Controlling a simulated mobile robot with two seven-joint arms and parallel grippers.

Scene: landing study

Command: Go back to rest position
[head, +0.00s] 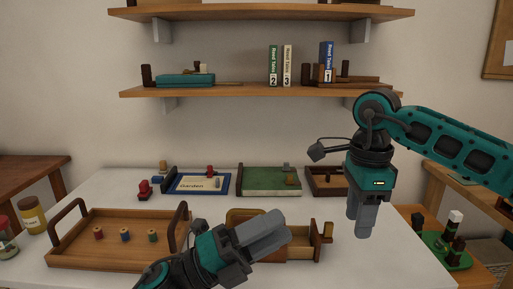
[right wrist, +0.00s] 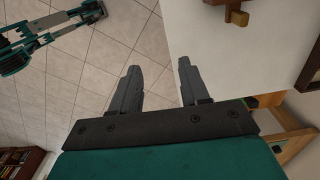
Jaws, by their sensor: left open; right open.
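My left gripper (head: 264,232) reaches in from the bottom of the head view, over the front of the white table. Its two fingers point right and up, and nothing shows between them. It overlaps a small wooden box with an open drawer (head: 300,247), hiding part of it. My right gripper (head: 361,217) hangs fingers down near the table's right edge. In the right wrist view the right gripper (right wrist: 159,68) has its fingers apart and empty, with floor and the table edge beyond.
A wooden tray (head: 110,256) with several coloured spools stands at the left of the white table (head: 345,272). A blue board (head: 188,187), a green board (head: 258,187) and a brown tray (head: 316,190) lie behind. Wall shelves (head: 225,91) hold books. A side table with a green stand (head: 437,246) is at right.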

